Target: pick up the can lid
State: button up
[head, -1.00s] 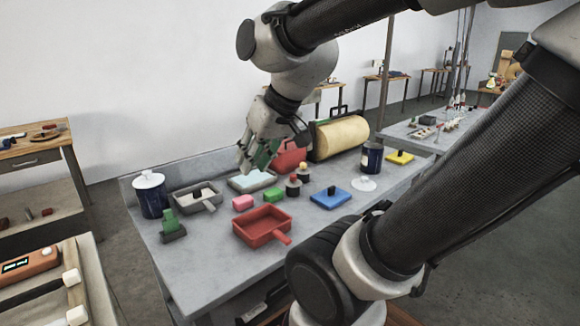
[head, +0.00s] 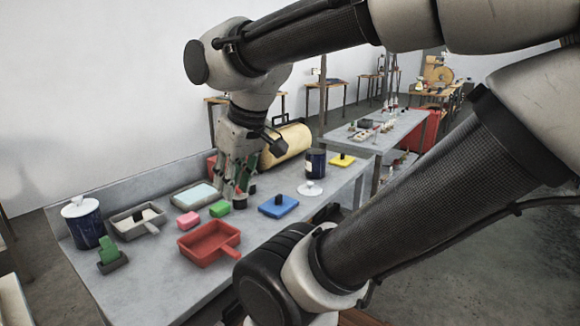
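A white can lid (head: 311,188) with a small knob lies on the grey bench, in front of an open dark blue can (head: 315,163). Another dark blue can (head: 88,232) stands at the bench's left end with a white lid (head: 80,207) on top. My gripper (head: 238,196) points down over the middle of the bench, left of the loose lid and apart from it. Its fingers look spread, with green on their inner sides. It partly hides small dark pieces on the bench behind the fingers, and I see nothing clearly held.
A blue block with a dark handle (head: 278,206) lies between my gripper and the loose lid. A red tray (head: 208,245), pink block (head: 188,220) and green block (head: 220,208) lie in front. A cream roller (head: 287,143) stands behind. A yellow block (head: 342,160) lies right of the open can.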

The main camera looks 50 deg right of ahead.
aim_at(309, 190)
jog(key=z, duration=1.65)
jog(key=i+l+u, duration=0.4)
jog(key=l, duration=0.2)
jog(key=i+l+u, duration=0.15)
jog(key=l, duration=0.15)
jog(key=i+l+u, duration=0.2)
jog(key=l, duration=0.15)
jog(key=l+u, duration=0.2)
jog(key=l, duration=0.2)
jog(key=i+l+u, duration=0.2)
jog(key=l, duration=0.15)
jog(key=k, duration=0.1)
